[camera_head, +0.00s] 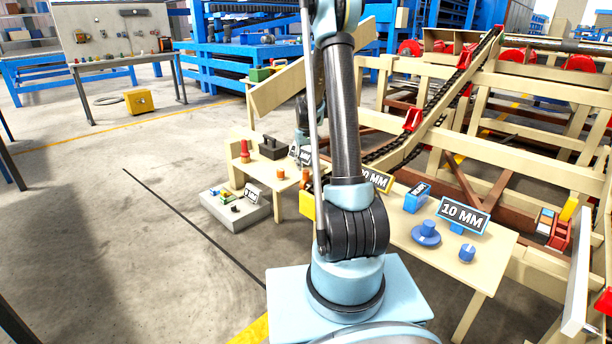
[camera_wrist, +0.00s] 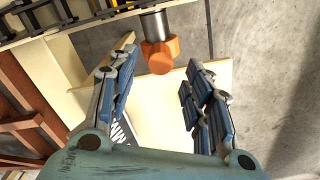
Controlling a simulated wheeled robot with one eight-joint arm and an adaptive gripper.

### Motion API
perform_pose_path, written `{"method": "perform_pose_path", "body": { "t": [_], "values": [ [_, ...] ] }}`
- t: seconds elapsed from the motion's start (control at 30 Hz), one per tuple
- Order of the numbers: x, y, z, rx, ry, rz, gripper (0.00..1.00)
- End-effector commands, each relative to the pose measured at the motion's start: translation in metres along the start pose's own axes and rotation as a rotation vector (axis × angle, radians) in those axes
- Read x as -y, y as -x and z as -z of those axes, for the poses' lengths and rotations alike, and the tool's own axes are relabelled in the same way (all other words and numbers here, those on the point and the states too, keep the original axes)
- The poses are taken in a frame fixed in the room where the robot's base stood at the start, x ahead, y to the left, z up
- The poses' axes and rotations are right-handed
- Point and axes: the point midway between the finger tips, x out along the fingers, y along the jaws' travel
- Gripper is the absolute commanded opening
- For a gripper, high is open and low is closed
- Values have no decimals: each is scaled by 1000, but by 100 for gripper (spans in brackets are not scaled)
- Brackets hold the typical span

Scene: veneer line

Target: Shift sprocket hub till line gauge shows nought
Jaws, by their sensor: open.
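In the wrist view my gripper (camera_wrist: 160,105) is open, with its two blue-padded fingers apart and nothing between them. An orange knob-like piece (camera_wrist: 160,56) on a grey shaft (camera_wrist: 155,25) lies just beyond the fingertips, apart from both. In the head view my gripper is hidden behind my arm. A blue flanged hub-like piece (camera_head: 427,233) stands on the pale table (camera_head: 490,262) at right, near a sign (camera_head: 464,215) reading 10 MM. I cannot tell which piece is the sprocket hub. No line gauge reading is legible.
A chain conveyor (camera_head: 432,112) with a red bracket (camera_head: 413,120) slopes behind the table. A smaller blue piece (camera_head: 467,253) and a blue box (camera_head: 417,197) share the table. A low grey block (camera_head: 236,210) holds small parts at left. Floor at left is mostly clear.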

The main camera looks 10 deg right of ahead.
Motion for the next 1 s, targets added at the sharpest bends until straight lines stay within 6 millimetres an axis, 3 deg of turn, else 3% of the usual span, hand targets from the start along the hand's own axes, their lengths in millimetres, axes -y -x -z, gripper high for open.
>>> {"method": "perform_pose_path", "body": {
  "t": [0.1,0.33,0.8,1.0],
  "values": [
    [0,-20,1,0,0,0,46],
    [0,-45,0,0,0,0,46],
    [0,-54,0,0,0,0,46],
    [0,-54,0,0,0,0,1]
  ]
}}
